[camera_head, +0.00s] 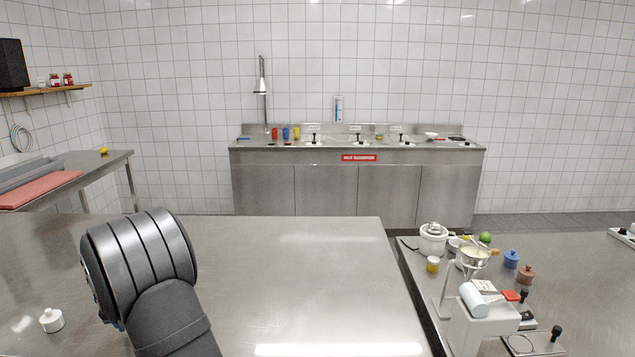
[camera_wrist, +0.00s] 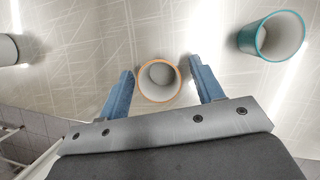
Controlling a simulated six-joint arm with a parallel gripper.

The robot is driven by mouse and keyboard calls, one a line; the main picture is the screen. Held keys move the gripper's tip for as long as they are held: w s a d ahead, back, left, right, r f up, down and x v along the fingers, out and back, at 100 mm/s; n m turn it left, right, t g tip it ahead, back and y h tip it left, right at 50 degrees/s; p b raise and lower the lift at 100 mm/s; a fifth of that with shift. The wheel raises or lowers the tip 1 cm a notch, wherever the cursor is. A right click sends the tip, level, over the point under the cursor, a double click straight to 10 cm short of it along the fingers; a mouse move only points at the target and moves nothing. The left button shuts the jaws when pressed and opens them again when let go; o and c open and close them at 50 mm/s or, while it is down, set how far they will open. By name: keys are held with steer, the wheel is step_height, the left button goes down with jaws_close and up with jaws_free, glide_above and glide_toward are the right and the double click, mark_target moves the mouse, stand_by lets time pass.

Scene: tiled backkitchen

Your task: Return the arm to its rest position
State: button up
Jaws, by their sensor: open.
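A cup with an orange rim (camera_wrist: 158,80) appears between the fingertips, with space on both sides. The fingers hold nothing. How far the cup is from the fingertips in depth I cannot tell.
A teal-rimmed cup (camera_wrist: 272,36) is at the right of the wrist view; a white object (camera_wrist: 12,49) is at the left. The table (camera_head: 300,270) is bare to the right; a crowded side table (camera_head: 415,262) adjoins.

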step_height(320, 180, up, 5)
steer(key=shift+f, duration=0.2)
steer(key=w+d+r, duration=0.2)
steer(key=d+r, duration=0.5)
steer(key=d, duration=0.5)
step_height(320, 180, up, 11)
steer(key=w, duration=0.1)
steer(key=w+d+m, duration=0.1)
steer(key=w+d, duration=0.4)
steer(key=d, duration=0.3)
steer(key=w+d+m+h, duration=0.1)
steer(key=w+d+m, duration=0.1)
steer(key=w+d, duration=0.3)
steer(key=w+d+m+h, duration=0.1)
steer(key=w+d, duration=0.5)
steer(key=d, duration=0.7)
steer(key=shift+r+m, duration=0.3)
steer(key=shift+m, duration=0.3)
steer(key=shift+a, duration=0.15)
